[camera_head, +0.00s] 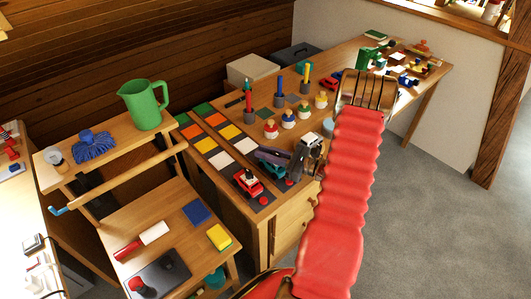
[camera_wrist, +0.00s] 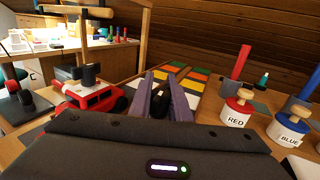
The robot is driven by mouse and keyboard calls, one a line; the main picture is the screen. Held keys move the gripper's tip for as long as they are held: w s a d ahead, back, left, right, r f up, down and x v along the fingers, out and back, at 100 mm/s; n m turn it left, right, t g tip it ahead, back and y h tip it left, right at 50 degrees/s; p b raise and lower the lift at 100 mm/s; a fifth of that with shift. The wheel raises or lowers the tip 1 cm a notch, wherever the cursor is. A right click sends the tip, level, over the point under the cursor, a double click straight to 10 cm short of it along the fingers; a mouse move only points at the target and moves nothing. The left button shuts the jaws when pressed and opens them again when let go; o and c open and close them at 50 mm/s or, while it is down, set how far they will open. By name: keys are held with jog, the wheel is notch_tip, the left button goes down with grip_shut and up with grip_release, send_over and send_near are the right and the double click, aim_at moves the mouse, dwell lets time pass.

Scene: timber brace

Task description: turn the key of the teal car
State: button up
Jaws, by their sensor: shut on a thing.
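My gripper (camera_head: 270,154) reaches in from the right over the near end of the desk, with its purple fingers pointing left. In the wrist view my gripper (camera_wrist: 161,84) has its two purple fingers closed around a black upright piece, the key (camera_wrist: 160,104). The teal car (camera_head: 273,168) shows only as a small dark teal patch under the fingers in the head view. Its body is hidden by my gripper in the wrist view. I cannot tell how far the key is turned.
A red car (camera_head: 247,183) with a black key on it stands just left of my gripper; it also shows in the wrist view (camera_wrist: 98,97). Labelled jars (camera_head: 288,121) stand behind, and coloured squares (camera_head: 229,132) lie to the left. A green jug (camera_head: 145,104) stands on the left shelf.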

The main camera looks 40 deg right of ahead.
grip_shut()
dwell(1.1)
jog(key=o, duration=0.7)
grip_release()
jog(key=shift+c, duration=0.2)
jog(key=shift+s, duration=0.1)
jog(key=v, duration=1.3)
jog(key=shift+s+d, duration=0.2)
jog(key=shift+s, duration=0.05)
